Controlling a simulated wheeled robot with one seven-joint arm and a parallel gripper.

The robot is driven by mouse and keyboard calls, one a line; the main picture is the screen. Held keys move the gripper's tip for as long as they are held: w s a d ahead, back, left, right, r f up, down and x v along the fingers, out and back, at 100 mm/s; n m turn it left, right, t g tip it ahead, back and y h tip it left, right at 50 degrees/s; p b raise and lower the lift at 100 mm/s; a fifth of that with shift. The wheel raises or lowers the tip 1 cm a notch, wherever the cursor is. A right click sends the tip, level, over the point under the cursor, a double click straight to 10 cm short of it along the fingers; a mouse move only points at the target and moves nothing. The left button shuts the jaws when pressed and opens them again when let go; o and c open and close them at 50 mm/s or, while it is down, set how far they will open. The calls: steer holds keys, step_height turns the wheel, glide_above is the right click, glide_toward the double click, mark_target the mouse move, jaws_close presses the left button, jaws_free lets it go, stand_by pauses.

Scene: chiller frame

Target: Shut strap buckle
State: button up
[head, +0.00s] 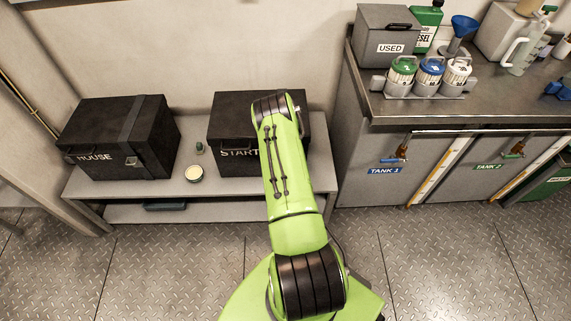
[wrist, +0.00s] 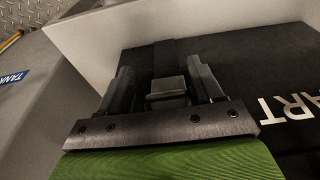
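The black START box (head: 230,118) stands on the grey bench, partly hidden behind my green arm. In the wrist view, its dark strap (wrist: 167,55) runs over the black face, with a small greyish-green buckle piece (wrist: 168,88) on it. My gripper (wrist: 160,70) is open, one finger on each side of the strap and buckle. A gap shows left of the buckle; the right finger is closer to it. I cannot tell whether the buckle is latched. The head view hides my gripper and this buckle. The HOUSE box (head: 95,130) stands left, with its own strap (head: 131,120).
A grey cabinet (head: 350,130) stands close on the right, with caddies and containers on top. The floor in front is clear.

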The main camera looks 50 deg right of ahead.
steer(key=p+v, duration=0.4)
steer(key=v, duration=1.1)
steer(key=shift+r+p, duration=0.3)
steer(key=shift+r, duration=0.1)
steer(key=shift+a, duration=0.1)
